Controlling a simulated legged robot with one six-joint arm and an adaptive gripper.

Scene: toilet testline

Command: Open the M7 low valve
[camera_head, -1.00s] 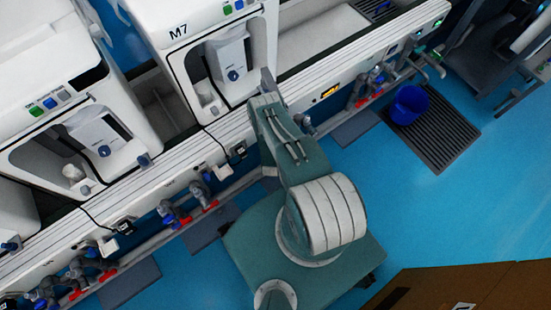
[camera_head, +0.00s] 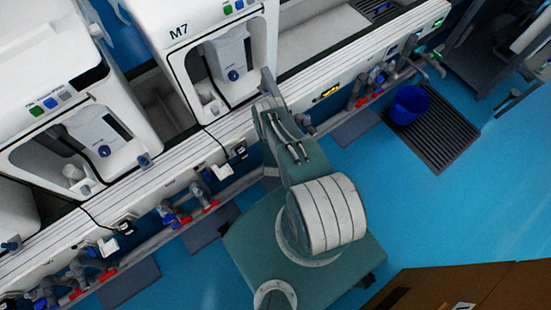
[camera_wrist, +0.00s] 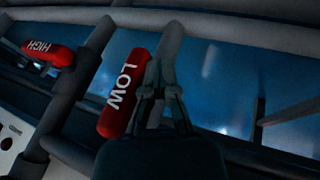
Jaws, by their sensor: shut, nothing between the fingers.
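In the wrist view a red handle marked LOW (camera_wrist: 122,93) lies slanted at the middle left, beside a grey pipe. My gripper (camera_wrist: 161,62) points up the picture just right of this handle, with its fingers shut and nothing held between them. They overlap the handle's right edge in the picture; I cannot tell whether they touch it. A red handle marked HIGH (camera_wrist: 48,54) lies further left. In the head view the machine labelled M7 (camera_head: 180,31) stands at the upper middle. My arm blocks the view of my gripper and of part of the rail there.
A white bench edge (camera_head: 75,228) runs diagonally, with pipes and other red handles (camera_head: 210,206) below it. A brown box (camera_head: 470,285) is at the lower right. Blue floor lies open between.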

